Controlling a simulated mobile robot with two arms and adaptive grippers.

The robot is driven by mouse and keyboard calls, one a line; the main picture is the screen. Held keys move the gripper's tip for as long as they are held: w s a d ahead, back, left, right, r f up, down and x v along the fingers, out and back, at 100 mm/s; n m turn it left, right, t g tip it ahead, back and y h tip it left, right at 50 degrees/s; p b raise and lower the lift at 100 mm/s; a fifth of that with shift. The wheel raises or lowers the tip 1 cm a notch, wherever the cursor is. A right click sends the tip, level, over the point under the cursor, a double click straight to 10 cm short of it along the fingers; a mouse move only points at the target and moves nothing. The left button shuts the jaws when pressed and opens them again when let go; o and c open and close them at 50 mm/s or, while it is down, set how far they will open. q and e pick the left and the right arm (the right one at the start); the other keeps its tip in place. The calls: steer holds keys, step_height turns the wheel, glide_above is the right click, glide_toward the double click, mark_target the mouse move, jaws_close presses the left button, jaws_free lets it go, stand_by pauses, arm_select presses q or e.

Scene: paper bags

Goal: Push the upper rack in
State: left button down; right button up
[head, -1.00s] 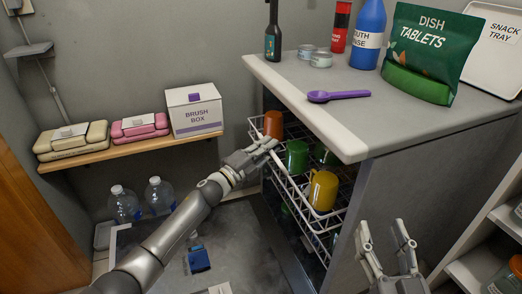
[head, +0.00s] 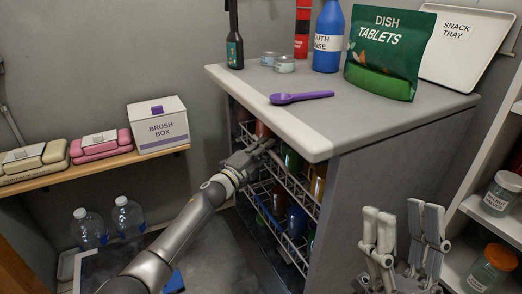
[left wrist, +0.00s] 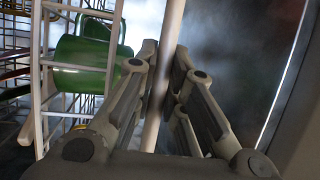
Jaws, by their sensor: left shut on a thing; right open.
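The upper rack (head: 297,187) is a white wire rack in the dishwasher under the counter. My left gripper (head: 262,148) is at the rack's front rail. In the left wrist view a pale bar (left wrist: 166,70) of the rack runs between its closed fingers, with the green cup (left wrist: 82,62) to the left. My right gripper (head: 404,215) is open and empty beside the dishwasher's right side.
A lower rack (head: 280,232) with blue items sits below. The countertop (head: 400,112) holds a purple spoon (head: 300,97), cans, bottles and a dish tablets bag (head: 388,55). A shelf with jars (head: 503,195) stands right. Water bottles (head: 128,215) stand at the left.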

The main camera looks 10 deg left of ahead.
arm_select(q)
steer(key=shift+d+r, duration=0.1)
steer(key=shift+d, duration=0.05)
steer(key=c, duration=1.5)
jaws_free()
steer(key=shift+w+d, duration=0.15)
steer(key=shift+d, duration=0.05)
steer(key=shift+a, duration=0.15)
steer(key=shift+s+a+f, duration=0.25)
steer(key=shift+s+a, duration=0.1)
steer(key=shift+s, duration=0.05)
steer(key=v, duration=1.1)
steer(key=shift+d, duration=0.1)
